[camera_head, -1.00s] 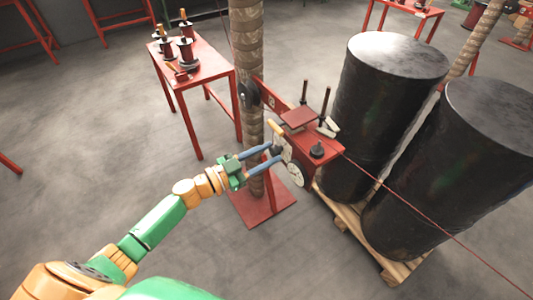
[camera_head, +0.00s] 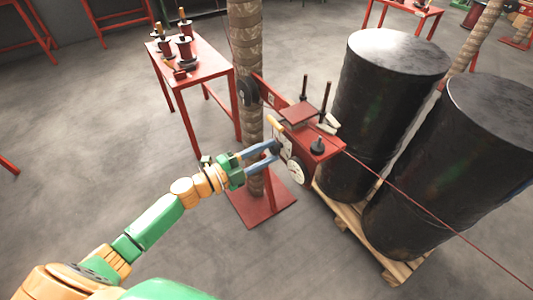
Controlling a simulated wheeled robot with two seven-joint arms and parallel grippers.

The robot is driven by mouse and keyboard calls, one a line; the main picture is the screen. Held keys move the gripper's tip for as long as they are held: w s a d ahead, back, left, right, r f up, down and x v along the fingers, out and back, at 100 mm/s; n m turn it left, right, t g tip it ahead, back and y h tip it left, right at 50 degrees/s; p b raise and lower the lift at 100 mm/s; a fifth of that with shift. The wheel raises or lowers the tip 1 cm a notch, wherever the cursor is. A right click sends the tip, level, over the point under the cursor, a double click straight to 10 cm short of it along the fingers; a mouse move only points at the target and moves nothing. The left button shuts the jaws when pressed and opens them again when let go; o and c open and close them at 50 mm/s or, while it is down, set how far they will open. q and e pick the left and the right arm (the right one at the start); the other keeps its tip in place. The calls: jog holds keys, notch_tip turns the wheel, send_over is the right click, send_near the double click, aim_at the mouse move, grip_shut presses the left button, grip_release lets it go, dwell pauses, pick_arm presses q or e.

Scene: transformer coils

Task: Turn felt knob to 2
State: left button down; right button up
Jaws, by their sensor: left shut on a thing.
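The red machine (camera_head: 308,138) is mounted on the wrapped post. A small dark knob (camera_head: 277,147) on its near left face appears to be the felt knob. My left gripper (camera_head: 277,150) reaches it from the left, with its blue-grey fingers shut on the knob from both sides. The fingers hide part of the knob, and its number marks are too small to read. A pale round dial (camera_head: 296,172) sits below and to the right of the fingertips. My right gripper is not in view.
The wrapped post (camera_head: 247,60) stands on a red base plate (camera_head: 262,208) behind my left gripper. Large black drums (camera_head: 390,110) stand on a wooden pallet (camera_head: 345,215) at the right. A red table (camera_head: 205,65) holds several coils. A thin red line runs to the lower right.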

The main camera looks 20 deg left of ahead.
pick_arm(q)
jog(key=m+b, duration=0.1)
jog(key=m, duration=0.5)
jog(key=shift+f+b, duration=0.15)
jog(key=shift+b, duration=0.25)
jog(key=shift+m, duration=0.3)
jog(key=shift+c, duration=2.4)
grip_release()
jog(key=b+v, duration=0.1)
jog(key=v, duration=0.6)
